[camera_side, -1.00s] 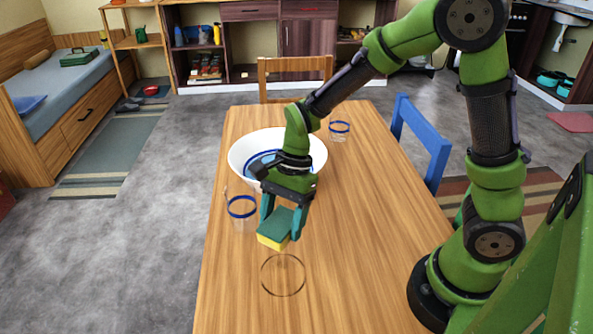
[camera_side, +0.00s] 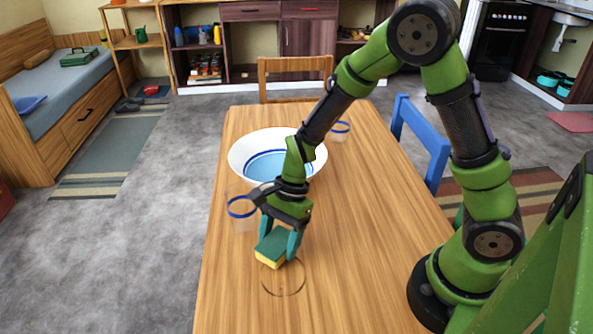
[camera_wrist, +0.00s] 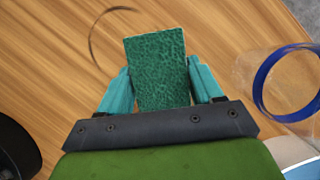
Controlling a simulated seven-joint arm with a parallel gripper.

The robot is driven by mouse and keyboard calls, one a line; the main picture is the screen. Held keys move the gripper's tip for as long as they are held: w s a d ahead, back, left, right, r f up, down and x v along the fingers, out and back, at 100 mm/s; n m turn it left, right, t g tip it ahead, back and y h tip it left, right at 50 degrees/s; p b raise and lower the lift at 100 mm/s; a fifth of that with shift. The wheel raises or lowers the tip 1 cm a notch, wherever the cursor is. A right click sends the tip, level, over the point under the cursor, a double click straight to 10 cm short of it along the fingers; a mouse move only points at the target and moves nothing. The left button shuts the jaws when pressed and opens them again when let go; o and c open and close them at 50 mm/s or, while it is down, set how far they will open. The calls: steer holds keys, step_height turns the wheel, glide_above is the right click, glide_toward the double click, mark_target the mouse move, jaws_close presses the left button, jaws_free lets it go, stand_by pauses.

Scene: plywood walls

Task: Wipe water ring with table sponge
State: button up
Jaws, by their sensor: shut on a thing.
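A green and yellow sponge (camera_side: 272,248) is held between the two teal fingers of my gripper (camera_side: 279,240), yellow side down. In the side view it is low over the table at the far edge of the water ring (camera_side: 291,294). I cannot tell whether it touches the wood. The ring is a thin dark circle, and its far part is partly covered by the sponge and fingers. In the wrist view the sponge (camera_wrist: 157,68) fills the space between the fingers (camera_wrist: 160,88), and part of the ring (camera_wrist: 92,42) shows beyond it to the left.
A clear glass with a blue rim (camera_side: 241,207) stands just left of my gripper; it also shows in the wrist view (camera_wrist: 262,92). A white bowl with blue bands (camera_side: 240,160) and another glass (camera_side: 340,130) stand farther back. The near and right parts of the wooden table (camera_side: 360,270) are clear.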

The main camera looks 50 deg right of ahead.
mark_target(281, 298)
steer(key=shift+s+a+f, duration=0.15)
steer(key=shift+a+f, duration=0.05)
steer(key=shift+f, duration=0.3)
steer(key=shift+s+a, duration=0.25)
steer(key=shift+s, duration=0.05)
steer(key=shift+c, duration=0.4)
steer(key=shift+s+a, duration=3.2)
steer(key=shift+w+d, duration=3.65)
steer(key=shift+w, duration=0.05)
steer(key=shift+s+d, duration=0.25)
steer(key=shift+s+a, duration=3.55)
steer(key=shift+a, duration=0.05)
steer(key=shift+w+d, duration=3.45)
steer(key=shift+w, duration=0.05)
steer(key=shift+w+d, duration=0.1)
steer(key=shift+w, duration=0.05)
steer(key=shift+r, duration=4.05)
